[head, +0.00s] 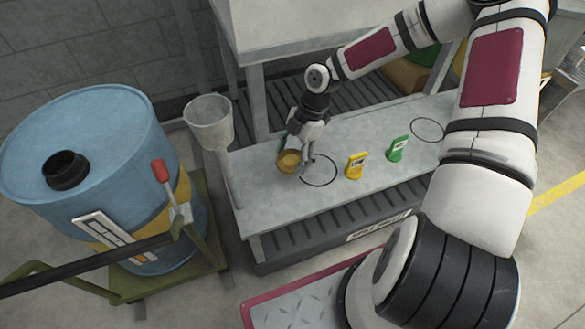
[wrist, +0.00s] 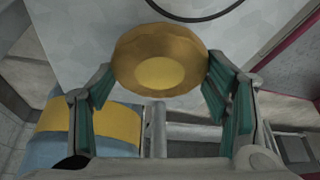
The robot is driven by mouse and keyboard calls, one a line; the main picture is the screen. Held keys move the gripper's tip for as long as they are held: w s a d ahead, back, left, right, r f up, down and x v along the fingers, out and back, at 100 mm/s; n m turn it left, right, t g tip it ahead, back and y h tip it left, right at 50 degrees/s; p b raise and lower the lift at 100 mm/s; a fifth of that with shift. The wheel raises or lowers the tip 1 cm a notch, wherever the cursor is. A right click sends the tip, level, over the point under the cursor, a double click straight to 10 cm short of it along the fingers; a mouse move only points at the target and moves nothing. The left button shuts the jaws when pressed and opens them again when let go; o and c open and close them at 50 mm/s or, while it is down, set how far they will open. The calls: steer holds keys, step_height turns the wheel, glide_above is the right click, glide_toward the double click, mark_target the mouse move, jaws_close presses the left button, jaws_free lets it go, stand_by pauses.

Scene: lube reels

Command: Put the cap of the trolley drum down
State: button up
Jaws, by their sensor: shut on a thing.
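The brass-yellow cap (head: 288,161) is held by my gripper (head: 293,157) over the left part of the grey bench, beside a dark ring outline (head: 318,169) drawn on the top. In the wrist view the round cap (wrist: 160,60) sits between the two green-padded fingers (wrist: 158,88), which press on its sides. Whether the cap touches the bench top cannot be told. The blue trolley drum (head: 90,150) stands at the left with its black neck (head: 65,170) open on top.
A white funnel cup (head: 209,122) stands on a post at the bench's left end. The green trolley (head: 180,275) carries the drum.

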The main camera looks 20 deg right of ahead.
mark_target(291, 167)
steer(key=shift+f+b, duration=0.85)
steer(key=shift+f, duration=1.3)
steer(key=shift+f, duration=0.15)
steer(key=o, duration=1.3)
steer(key=p+v, duration=0.4)
steer(key=v, duration=0.8)
steer(key=shift+p, duration=0.4)
